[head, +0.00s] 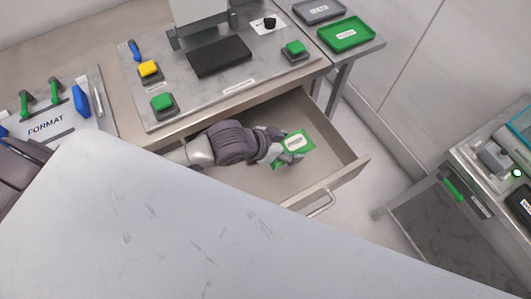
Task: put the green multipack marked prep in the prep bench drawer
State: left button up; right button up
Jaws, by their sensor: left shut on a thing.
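The green multipack (301,140) has a pale label and sits in the fingers of my left gripper (285,150). The label is too small to read. The gripper is shut on the pack, inside the outline of the open drawer (348,170) of the bench. I cannot tell whether the pack touches the drawer floor. The drawer is pulled out and its visible floor is otherwise bare. A large pale surface in the foreground covers the near left part of the drawer. My right gripper is not in view.
The bench top carries a grey panel (190,95) with a black pad (219,57), a yellow button (149,69) and green buttons. A green tray (346,34) and a grey tray (318,10) stand at the back right. A FORMAT panel (50,125) is at left. Floor shows right of the drawer.

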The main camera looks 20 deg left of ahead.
pick_arm(q)
send_over(285, 167)
notch_tip(285, 167, down, 6)
jog(key=shift+r, duration=0.1)
notch_tip(285, 167, down, 4)
jog(key=shift+f+b, duration=0.15)
jog(key=shift+b, duration=0.3)
jog(key=o, duration=1)
jog(key=shift+f, duration=0.1)
jog(key=shift+r, duration=0.2)
jog(key=p+v, duration=0.1)
jog(key=v, duration=1.1)
